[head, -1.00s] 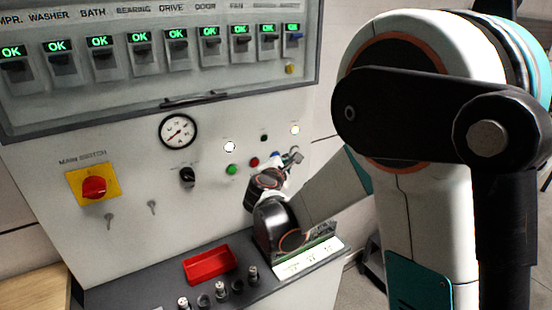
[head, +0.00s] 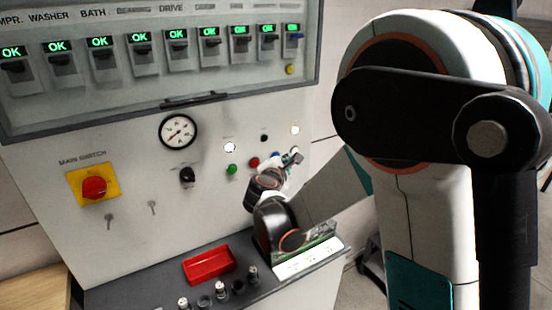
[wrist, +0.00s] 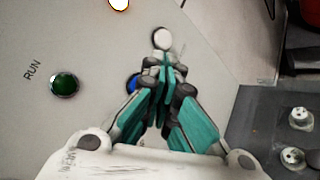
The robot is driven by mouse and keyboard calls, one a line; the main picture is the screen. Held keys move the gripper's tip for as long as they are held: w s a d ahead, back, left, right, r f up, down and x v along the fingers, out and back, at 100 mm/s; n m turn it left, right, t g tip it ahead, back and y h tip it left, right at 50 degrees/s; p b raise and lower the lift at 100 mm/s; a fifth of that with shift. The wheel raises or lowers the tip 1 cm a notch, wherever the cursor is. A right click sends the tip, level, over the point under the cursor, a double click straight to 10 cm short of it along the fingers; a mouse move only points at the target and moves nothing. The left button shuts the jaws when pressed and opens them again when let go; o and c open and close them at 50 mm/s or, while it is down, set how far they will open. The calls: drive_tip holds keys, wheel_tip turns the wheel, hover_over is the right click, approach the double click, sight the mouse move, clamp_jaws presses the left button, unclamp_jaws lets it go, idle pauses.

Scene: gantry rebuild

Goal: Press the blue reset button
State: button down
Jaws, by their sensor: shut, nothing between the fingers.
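The blue button (wrist: 132,82) shows as a dark blue disc in a dark ring on the grey panel in the wrist view. My gripper's left finger partly hides it. In the head view the blue button (head: 275,155) is a small spot beside my gripper. My gripper (wrist: 167,76) is shut and empty, its teal-padded fingers together. In the wrist view the fingertips lie to the right of the blue button and just below a white round button (wrist: 162,38). In the head view my gripper (head: 296,157) is close to the panel; contact cannot be told.
A green button (wrist: 65,84) beside the word RUN is to the left in the wrist view. A red button (head: 254,162) and lit lamps (head: 229,147) are near my gripper. Below is a ledge with a red tray (head: 209,265) and several knobs.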

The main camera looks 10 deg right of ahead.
drive_tip(key=shift+w, duration=0.1)
drive_tip(key=shift+w+a, duration=0.1)
drive_tip(key=shift+w, duration=0.2)
drive_tip(key=shift+w+a, duration=0.15)
drive_tip(key=shift+w, duration=0.25)
idle(0.9)
drive_tip(key=shift+s+b, duration=0.2)
drive_tip(key=shift+b, duration=0.1)
drive_tip(key=shift+s+d, duration=0.25)
drive_tip(key=shift+s, duration=0.35)
drive_tip(key=shift+s, duration=0.1)
drive_tip(key=shift+s+d, duration=0.25)
drive_tip(key=shift+s, duration=0.5)
drive_tip(key=shift+s+d, duration=0.3)
drive_tip(key=shift+s, duration=0.5)
drive_tip(key=shift+s+d, duration=0.25)
drive_tip(key=shift+s, duration=0.5)
